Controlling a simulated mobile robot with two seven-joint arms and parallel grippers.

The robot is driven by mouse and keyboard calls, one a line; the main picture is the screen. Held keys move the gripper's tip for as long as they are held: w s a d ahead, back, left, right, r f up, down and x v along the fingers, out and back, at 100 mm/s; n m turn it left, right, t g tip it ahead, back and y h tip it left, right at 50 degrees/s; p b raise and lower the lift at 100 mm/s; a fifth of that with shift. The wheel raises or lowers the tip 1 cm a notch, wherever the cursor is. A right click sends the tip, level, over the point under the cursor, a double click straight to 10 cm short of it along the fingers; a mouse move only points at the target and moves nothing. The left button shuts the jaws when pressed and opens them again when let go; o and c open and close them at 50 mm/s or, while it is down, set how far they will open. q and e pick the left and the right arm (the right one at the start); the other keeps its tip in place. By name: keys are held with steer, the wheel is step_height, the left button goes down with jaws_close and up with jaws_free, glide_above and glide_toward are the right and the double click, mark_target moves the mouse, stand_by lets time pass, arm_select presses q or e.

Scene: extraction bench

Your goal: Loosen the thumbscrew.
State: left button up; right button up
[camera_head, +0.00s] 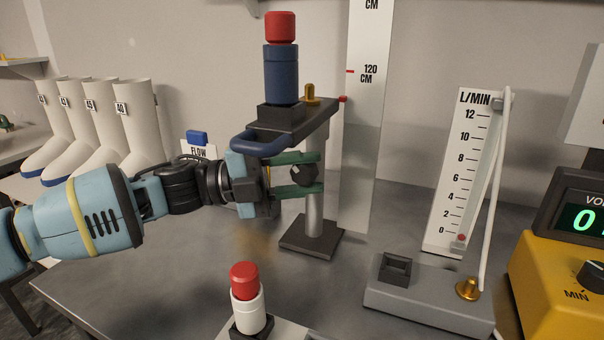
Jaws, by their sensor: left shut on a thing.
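The thumbscrew is a dark faceted knob (304,176) on the front of a metal post, below the stand's dark platform (318,117). My left gripper (306,174) reaches in from the left, with its green fingers above and below the knob. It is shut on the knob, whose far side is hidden. The post (315,215) stands upright on a dark square base (312,238). The platform carries a blue cylinder with a red cap (281,75) and a brass peg (310,96). My right gripper is not in view.
A tall height scale (362,150) stands just behind the post. A flow meter (465,170) stands to the right, near a yellow box with a display (555,280). A white bottle with a red cap (247,300) stands in front. White boots (135,125) are at left.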

arm_select(q)
steer(key=shift+s+d+f+n+h+b, duration=0.1)
steer(key=shift+n+h+b, duration=0.3)
steer(key=shift+h, duration=0.6)
steer(key=shift+n+t+h, duration=0.3)
steer(key=shift+t, duration=0.1)
steer(key=o, duration=1)
steer(key=shift+a, duration=0.2)
